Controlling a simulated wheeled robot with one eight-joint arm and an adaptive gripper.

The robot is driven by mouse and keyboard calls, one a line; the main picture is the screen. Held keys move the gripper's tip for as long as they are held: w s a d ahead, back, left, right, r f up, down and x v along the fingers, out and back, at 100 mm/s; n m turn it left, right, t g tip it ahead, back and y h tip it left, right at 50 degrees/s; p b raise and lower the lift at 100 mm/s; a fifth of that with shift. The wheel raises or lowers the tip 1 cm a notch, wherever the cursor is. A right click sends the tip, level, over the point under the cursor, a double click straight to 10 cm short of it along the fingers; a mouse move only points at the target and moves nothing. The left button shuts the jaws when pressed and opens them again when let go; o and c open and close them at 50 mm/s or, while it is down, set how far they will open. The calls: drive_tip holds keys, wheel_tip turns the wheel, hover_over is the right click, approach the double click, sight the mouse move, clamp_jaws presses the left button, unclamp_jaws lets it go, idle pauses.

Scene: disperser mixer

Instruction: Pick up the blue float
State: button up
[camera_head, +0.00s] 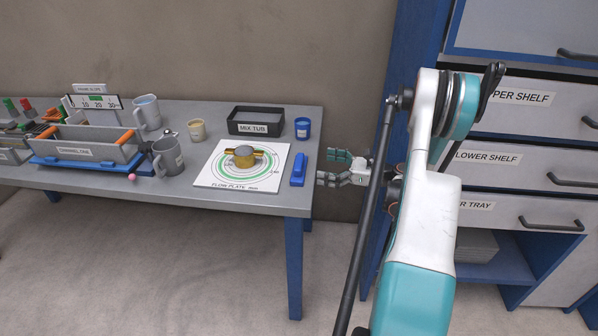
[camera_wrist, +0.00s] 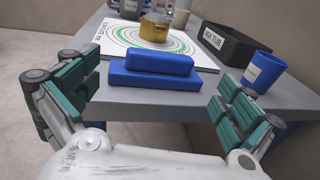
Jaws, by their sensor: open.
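The blue float (camera_head: 298,169) lies near the right end of the grey table, just right of the white flow plate. In the wrist view the blue float (camera_wrist: 152,70) shows as a blue base with a narrower blue bar on top, near the table edge. My gripper (camera_head: 341,167) is beyond the table's right edge, to the right of the float in the head view. In the wrist view my gripper (camera_wrist: 160,98) has its two green-padded fingers wide apart, with the float beyond and between them. The gripper is empty and apart from the float.
The flow plate (camera_head: 216,178) carries a brass pot (camera_head: 244,157). A black MIX TUB tray (camera_head: 269,112) and a blue cup (camera_head: 302,128) stand behind. Grey mugs and a channel box (camera_head: 83,149) are further left. A drawer cabinet (camera_head: 530,120) stands at right.

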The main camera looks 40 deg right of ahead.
sight(299, 161)
drive_tip(key=x, duration=0.3)
drive_tip(key=shift+w+a+b, duration=0.2)
drive_tip(key=shift+w+b, duration=0.15)
drive_tip(key=b+x, duration=0.2)
drive_tip(key=x, duration=0.2)
drive_tip(key=shift+w+f, duration=0.2)
drive_tip(key=shift+w, duration=0.2)
drive_tip(key=shift+w+a, duration=0.15)
drive_tip(key=shift+w, duration=0.1)
drive_tip(key=shift+r, duration=0.1)
drive_tip(key=c, duration=0.9)
